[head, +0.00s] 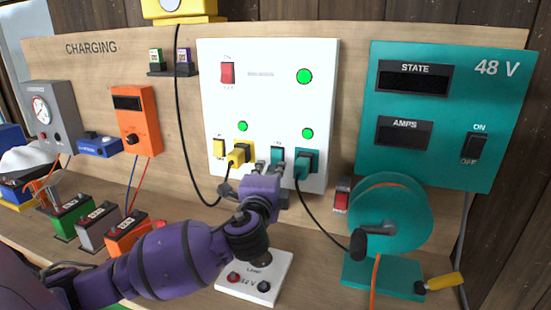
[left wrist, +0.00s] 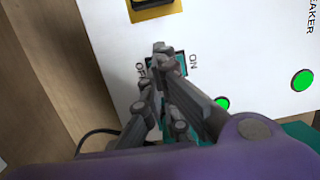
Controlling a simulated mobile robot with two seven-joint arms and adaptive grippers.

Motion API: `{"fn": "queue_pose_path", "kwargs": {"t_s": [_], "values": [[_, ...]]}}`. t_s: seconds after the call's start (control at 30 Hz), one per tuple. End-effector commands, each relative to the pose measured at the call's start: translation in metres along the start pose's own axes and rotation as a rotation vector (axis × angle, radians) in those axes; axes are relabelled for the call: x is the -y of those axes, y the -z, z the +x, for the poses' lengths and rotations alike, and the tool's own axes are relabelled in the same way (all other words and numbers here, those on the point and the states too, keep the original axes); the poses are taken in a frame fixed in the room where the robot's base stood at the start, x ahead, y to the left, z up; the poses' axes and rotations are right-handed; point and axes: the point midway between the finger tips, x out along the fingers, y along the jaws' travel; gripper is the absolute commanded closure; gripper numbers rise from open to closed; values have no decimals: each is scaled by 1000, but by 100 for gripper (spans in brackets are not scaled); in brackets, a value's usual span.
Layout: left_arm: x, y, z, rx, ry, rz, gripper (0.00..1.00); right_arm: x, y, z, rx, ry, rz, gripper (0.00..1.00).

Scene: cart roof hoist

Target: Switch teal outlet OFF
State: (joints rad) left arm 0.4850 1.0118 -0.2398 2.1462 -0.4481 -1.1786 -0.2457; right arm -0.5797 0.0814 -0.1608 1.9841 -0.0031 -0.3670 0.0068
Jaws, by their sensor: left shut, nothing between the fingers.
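The white charging panel (head: 265,110) carries a teal outlet with a dark teal plug (head: 308,162) in it and a small teal switch (head: 277,155) just left of it. The green lamp (head: 307,133) above the teal outlet is lit. My left gripper (head: 268,167) is shut and empty, at the lower left of the teal switch. In the left wrist view the gripper fingertips (left wrist: 161,50) overlap the teal switch (left wrist: 181,63), which lies between its ON and OFF labels. The fingers hide much of the switch, so its position and any contact cannot be told. My right gripper is not in view.
A yellow switch (head: 219,147) and yellow outlet with plug (head: 239,155) sit close to the left. A black cord hangs from the teal plug. A teal reel with crank (head: 390,215) stands at right, below the teal 48 V box (head: 440,115). A white lamp base (head: 262,285) lies below.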

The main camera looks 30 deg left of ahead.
Motion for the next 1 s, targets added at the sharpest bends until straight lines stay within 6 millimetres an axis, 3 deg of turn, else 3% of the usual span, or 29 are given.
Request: {"fn": "queue_pose_path", "kwargs": {"t_s": [1.0], "values": [[-2,2,11,1,0,0,100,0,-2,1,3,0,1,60]]}}
